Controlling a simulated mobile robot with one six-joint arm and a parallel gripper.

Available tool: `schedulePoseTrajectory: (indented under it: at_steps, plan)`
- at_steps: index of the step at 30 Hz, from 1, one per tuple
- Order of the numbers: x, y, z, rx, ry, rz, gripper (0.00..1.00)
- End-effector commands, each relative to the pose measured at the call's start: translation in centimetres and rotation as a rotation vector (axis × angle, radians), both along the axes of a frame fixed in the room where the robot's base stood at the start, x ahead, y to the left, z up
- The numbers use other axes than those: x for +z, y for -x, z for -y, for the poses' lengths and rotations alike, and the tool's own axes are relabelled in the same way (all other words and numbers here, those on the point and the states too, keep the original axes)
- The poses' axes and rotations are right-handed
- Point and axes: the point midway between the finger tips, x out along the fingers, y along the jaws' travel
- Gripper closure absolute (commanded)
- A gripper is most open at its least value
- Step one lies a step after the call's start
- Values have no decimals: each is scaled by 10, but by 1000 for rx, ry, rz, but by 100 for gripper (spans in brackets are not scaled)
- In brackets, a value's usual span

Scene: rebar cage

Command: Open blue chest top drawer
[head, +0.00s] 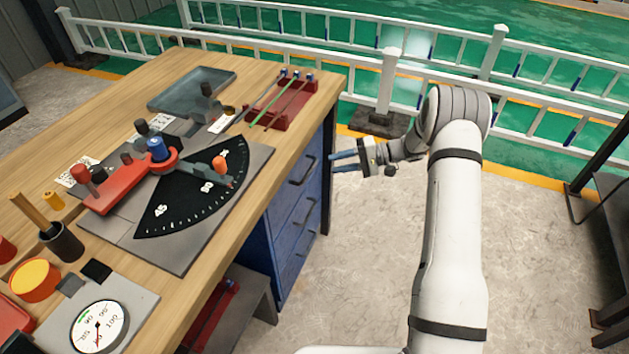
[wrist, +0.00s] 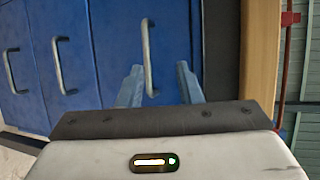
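The blue chest (head: 275,225) stands under the wooden workbench, with its drawer fronts facing right in the head view. The top drawer (head: 308,158) looks shut, and its dark bar handle (head: 303,171) is just left of my gripper (head: 332,162). In the wrist view the picture is turned, so the top drawer (wrist: 110,40) is the rightmost one, nearest the wooden top. Its handle (wrist: 149,60) appears between the two fingers of my gripper (wrist: 158,80). The fingers are apart and hold nothing. A small gap seems to lie between fingertips and handle.
The lower drawers' handles (wrist: 61,68) show left in the wrist view. The workbench (head: 135,80) carries a red lever tool (head: 130,188), a gauge (head: 98,327) and a red rack (head: 285,105). White railings (head: 390,75) stand behind. The floor (head: 360,270) beside the chest is clear.

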Motion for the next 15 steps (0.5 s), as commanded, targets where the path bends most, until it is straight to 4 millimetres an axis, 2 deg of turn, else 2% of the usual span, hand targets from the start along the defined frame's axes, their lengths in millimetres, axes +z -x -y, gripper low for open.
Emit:
schedulePoseTrajectory:
  at_steps: [1,3,8,15]
  plan:
    - [-16,-4,1,-11,-22,2,68]
    - [-25,-8,2,-23,-45,8,68]
    - [-32,-11,-7,-29,-64,14,68]
    - [-38,-8,-44,-28,-62,12,68]
